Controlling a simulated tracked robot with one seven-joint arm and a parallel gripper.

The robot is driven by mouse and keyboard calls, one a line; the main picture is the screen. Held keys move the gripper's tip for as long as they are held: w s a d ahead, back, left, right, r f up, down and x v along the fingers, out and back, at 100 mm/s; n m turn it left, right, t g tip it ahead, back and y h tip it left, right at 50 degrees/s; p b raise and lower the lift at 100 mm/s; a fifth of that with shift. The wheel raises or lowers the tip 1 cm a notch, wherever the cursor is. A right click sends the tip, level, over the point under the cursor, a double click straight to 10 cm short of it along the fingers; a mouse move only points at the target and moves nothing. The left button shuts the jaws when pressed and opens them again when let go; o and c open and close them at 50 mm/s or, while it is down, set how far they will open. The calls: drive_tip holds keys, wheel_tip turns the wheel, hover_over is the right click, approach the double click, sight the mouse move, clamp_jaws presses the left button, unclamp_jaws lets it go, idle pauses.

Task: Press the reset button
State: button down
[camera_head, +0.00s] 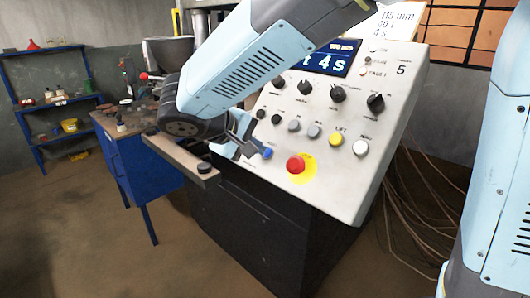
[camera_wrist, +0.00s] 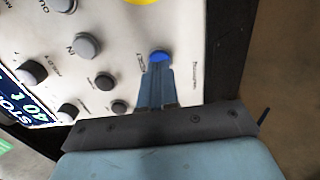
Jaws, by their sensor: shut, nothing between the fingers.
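A blue button (camera_head: 267,153) sits low on the left of the sloped white control panel (camera_head: 340,195), left of the red mushroom button. In the wrist view the blue button (camera_wrist: 160,56) shows just beyond my fingertips, with small print beside it that I cannot read surely. My gripper (camera_head: 260,148) is shut and empty, its fingers together and pointing at the blue button. In the wrist view my gripper (camera_wrist: 158,70) overlaps the button's near edge. I cannot tell whether the tips touch it.
A red mushroom button (camera_head: 296,165) on a yellow disc is close on the right. Grey, yellow (camera_head: 336,139) and white (camera_head: 361,147) buttons and black knobs (camera_head: 337,94) are above. A lit display (camera_head: 328,60) is at the top.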

drive_tip(key=shift+x, duration=0.8)
idle(0.7)
drive_tip(key=v, duration=0.8)
idle(0.9)
